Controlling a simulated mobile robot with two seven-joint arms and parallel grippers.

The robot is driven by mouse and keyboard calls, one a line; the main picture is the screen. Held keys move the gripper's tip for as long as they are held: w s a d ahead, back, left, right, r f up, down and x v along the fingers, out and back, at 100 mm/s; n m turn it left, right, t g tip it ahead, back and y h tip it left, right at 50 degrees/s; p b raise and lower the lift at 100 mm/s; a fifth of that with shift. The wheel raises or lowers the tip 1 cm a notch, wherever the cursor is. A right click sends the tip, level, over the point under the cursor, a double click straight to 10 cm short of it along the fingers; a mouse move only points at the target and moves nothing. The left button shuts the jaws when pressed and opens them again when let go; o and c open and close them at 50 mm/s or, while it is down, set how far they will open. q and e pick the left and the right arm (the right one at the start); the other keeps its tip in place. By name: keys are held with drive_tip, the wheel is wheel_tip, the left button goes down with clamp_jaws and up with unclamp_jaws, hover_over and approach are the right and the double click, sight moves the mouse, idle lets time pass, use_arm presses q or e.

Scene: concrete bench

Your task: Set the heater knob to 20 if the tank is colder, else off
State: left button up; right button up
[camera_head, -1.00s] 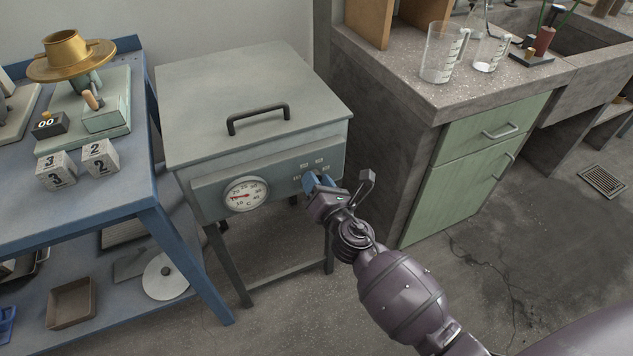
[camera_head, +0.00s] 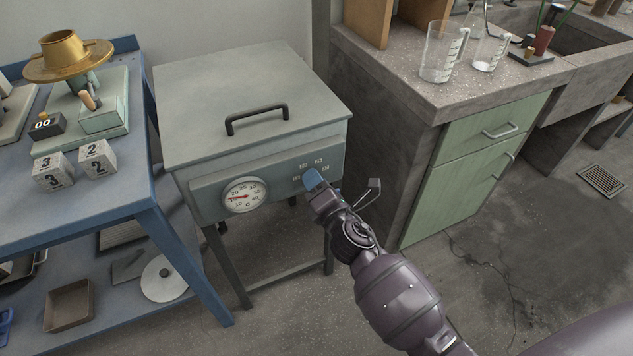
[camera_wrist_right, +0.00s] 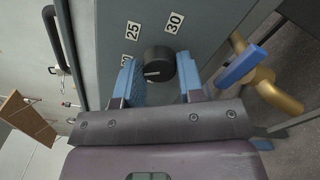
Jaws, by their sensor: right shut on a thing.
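The grey tank (camera_head: 250,105) has a lid with a black handle. Its front panel carries a round white dial (camera_head: 245,195) with a red needle pointing left, at roughly 15. The black knob (camera_wrist_right: 159,66) is on the panel's right part; my right gripper hides it in the head view. My right gripper (camera_head: 313,181) is shut on the knob, its blue fingertips either side of it in the wrist view (camera_wrist_right: 161,77). The knob's white mark points left in that view. The labels 25 and 30 show beside it; another label is partly hidden by a finger. My left gripper is not in view.
A blue bench (camera_head: 110,205) with a brass funnel-like piece and number blocks stands left. A concrete counter (camera_head: 400,65) with glass jugs stands right.

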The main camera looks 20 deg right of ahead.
drive_tip(key=o, duration=0.9)
drive_tip(key=shift+s, duration=0.15)
drive_tip(key=s, duration=1)
drive_tip(key=shift+s+d, duration=0.2)
drive_tip(key=shift+s, duration=0.1)
